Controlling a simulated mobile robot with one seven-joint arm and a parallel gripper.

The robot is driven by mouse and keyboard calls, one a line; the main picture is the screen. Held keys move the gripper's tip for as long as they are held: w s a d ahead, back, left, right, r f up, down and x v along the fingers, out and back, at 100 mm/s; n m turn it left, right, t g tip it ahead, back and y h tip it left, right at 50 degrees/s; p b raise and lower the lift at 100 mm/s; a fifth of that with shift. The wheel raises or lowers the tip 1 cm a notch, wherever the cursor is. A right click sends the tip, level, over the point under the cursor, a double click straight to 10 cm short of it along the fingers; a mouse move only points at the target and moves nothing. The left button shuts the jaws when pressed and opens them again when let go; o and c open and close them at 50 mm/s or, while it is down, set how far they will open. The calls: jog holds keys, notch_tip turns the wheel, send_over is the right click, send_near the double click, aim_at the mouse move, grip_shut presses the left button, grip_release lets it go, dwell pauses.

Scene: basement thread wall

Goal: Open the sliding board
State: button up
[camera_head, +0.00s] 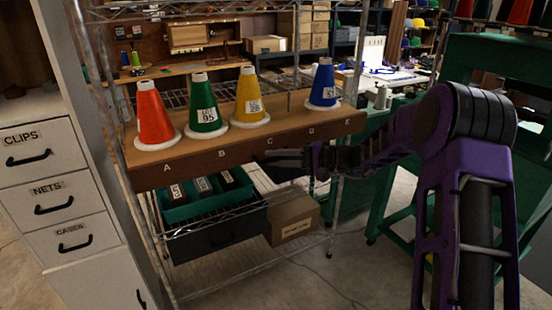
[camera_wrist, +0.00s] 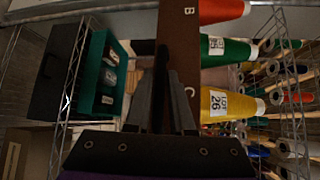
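A long brown wooden board (camera_head: 205,165) with letters A to E on its front edge lies across the wire rack. Red, green, yellow and blue thread cones stand on it. In the wrist view the board (camera_wrist: 176,28) runs top to bottom, with B and C readable. My gripper (camera_head: 268,159) is at the board's front, below letter C. In the wrist view my gripper's fingers (camera_wrist: 163,80) point at the board near C. A dark narrow shape lies between them; I cannot tell whether it is a handle or a gap, or whether the fingers touch anything.
A drawer cabinet (camera_head: 60,200) stands at left. A green frame (camera_head: 395,215) stands at right, behind my arm. The floor in front is clear.

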jog(key=shift+o, duration=1.4)
jog(key=v, duration=1.7)
jog(key=shift+d+p, duration=0.2)
jog(key=shift+p, duration=0.25)
jog(key=shift+s, duration=0.1)
